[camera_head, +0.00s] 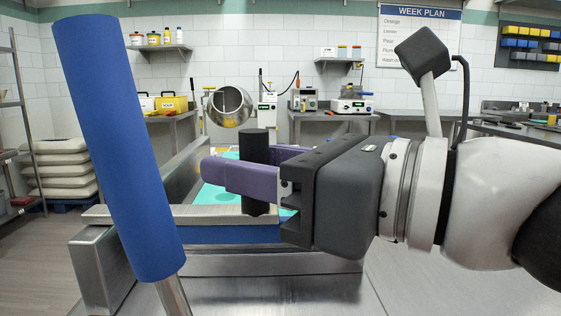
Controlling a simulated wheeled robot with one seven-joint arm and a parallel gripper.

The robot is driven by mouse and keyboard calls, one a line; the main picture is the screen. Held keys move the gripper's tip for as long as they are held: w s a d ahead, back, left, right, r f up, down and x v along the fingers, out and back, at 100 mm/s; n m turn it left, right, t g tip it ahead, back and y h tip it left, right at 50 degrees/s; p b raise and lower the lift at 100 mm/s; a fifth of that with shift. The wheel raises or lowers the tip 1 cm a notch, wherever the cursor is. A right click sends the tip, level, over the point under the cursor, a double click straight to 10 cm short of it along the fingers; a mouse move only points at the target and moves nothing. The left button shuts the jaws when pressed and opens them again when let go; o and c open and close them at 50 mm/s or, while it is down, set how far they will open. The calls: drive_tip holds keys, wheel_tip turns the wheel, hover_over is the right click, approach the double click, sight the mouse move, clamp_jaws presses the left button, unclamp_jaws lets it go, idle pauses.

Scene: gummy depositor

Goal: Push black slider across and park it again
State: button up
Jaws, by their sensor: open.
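The black slider knob (258,148) is an upright black cylinder on the metal bar (190,213) of the depositor. My gripper (232,173) reaches in from the right, with its purple fingers level across the picture. The near finger passes in front of the knob and the far finger shows behind it, so the knob stands between them. The fingers look apart; whether either touches the knob cannot be told. The near finger hides the middle of the knob; its lower end shows below the finger. A turquoise sheet (220,195) lies behind the bar.
A thick blue handle (118,145) on a metal rod leans upright at the near left. A metal block (102,265) and rails frame the depositor. Side benches, a steel pot (229,106) and stacked white sacks (62,175) stand farther back.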

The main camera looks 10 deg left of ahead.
drive_tip(key=v, duration=0.7)
drive_tip(key=shift+s+d, duration=0.15)
drive_tip(key=shift+d, duration=0.2)
